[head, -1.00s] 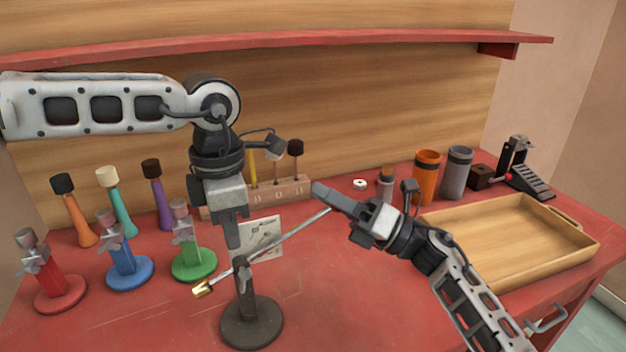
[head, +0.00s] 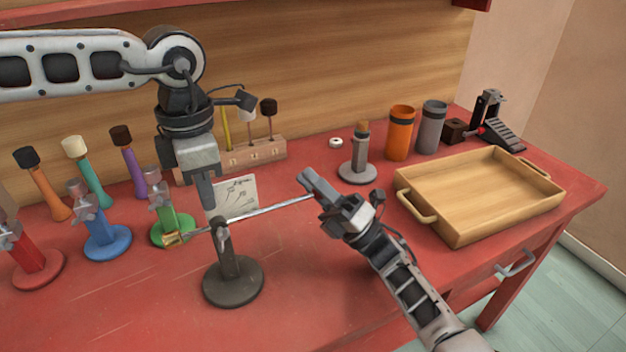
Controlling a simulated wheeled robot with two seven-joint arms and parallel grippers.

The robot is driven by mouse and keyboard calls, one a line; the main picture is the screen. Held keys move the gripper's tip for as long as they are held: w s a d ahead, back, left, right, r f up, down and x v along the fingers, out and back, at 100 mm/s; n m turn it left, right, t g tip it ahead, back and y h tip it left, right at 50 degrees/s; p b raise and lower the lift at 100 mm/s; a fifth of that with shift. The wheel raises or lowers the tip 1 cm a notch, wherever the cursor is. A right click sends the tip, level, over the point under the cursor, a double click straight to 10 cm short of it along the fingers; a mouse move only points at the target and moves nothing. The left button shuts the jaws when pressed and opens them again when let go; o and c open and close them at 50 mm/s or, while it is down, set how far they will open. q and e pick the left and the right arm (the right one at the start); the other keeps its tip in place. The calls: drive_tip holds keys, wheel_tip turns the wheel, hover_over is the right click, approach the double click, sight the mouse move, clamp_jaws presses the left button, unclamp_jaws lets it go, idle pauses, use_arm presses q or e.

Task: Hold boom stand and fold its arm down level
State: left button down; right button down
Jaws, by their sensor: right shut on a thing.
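The boom stand has a dark round base (head: 233,284) and a short upright post on the table. Its thin silver arm (head: 265,209) crosses the post's top clamp and slopes gently up to the right. A brass weight (head: 174,239) is at the arm's lower left end. My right gripper (head: 316,193) is shut on the arm's right end. My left gripper (head: 207,203) points down just above and behind the clamp, seemingly apart from the post. Its fingers overlap in this view, so I cannot tell its opening.
Red, blue (head: 107,242) and green (head: 172,231) stands are close on the left; the brass weight overlaps the green one in view. Mallets and a wooden block (head: 245,155) are behind. A grey stand (head: 357,172), cups and a wooden tray (head: 480,230) are right. The front table is clear.

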drive_tip(key=shift+f, duration=0.1)
drive_tip(key=c, duration=1.3)
unclamp_jaws()
drive_tip(key=shift+o, duration=0.2)
drive_tip(key=shift+d+f, duration=0.1)
drive_tip(key=shift+d, duration=0.05)
drive_tip(key=s+d, duration=0.5)
drive_tip(key=d, duration=0.6)
drive_tip(key=shift+s+d+f, duration=0.15)
drive_tip(key=shift+s+f, duration=0.1)
drive_tip(key=shift+s, duration=0.1)
